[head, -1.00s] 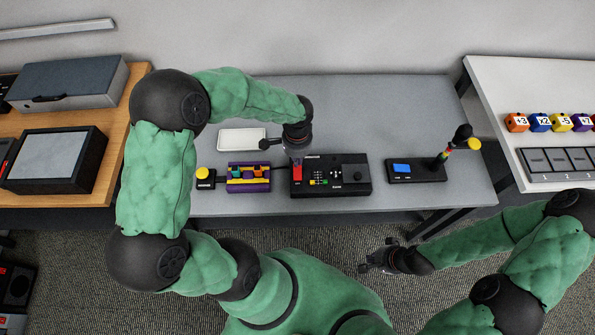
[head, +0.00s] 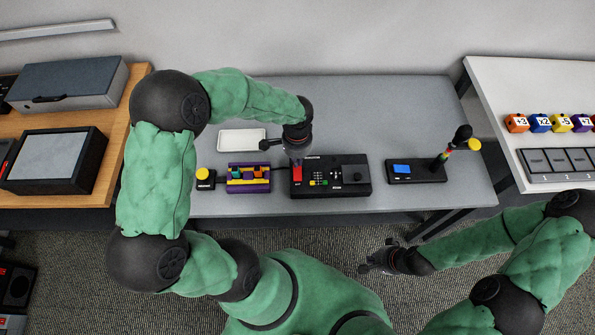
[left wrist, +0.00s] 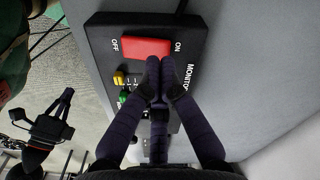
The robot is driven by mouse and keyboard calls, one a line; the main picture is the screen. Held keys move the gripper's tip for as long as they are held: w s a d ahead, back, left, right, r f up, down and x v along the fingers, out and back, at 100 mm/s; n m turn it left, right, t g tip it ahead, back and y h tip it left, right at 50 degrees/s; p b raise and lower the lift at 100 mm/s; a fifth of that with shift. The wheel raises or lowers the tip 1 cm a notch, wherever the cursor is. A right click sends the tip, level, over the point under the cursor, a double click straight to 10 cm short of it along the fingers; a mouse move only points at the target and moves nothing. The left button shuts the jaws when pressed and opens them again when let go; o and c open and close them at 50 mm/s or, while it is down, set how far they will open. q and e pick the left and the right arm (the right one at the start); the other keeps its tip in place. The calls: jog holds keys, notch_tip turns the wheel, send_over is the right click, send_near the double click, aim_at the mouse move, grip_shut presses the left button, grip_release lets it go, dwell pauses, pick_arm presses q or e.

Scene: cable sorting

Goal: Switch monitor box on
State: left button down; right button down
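The monitor box (head: 350,181) is a black box at the middle front of the grey table, with yellow, green and dark controls. Its red switch (head: 297,174) is at the box's left end, and in the left wrist view the red rocker (left wrist: 146,48) lies between the labels OFF and ON. My left gripper (left wrist: 158,82) has its dark fingertips together just at the red rocker's edge, with nothing seen between them. Whether they touch it is unclear. My right gripper (head: 366,262) hangs over the floor in front of the table; its fingers are too small to judge.
A purple and yellow block holder (head: 249,187) and a yellow button box (head: 205,179) stand left of the monitor box. A white tray (head: 242,131) lies behind. A black box with a blue screen (head: 415,181) is at the right. The table's back right is clear.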

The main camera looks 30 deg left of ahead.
pick_arm(q)
jog(key=shift+f+b, duration=0.9)
jog(key=shift+f, duration=0.35)
dwell(0.8)
jog(key=shift+r+p, duration=2.85)
jog(key=shift+r, duration=0.75)
jog(key=shift+f, duration=0.1)
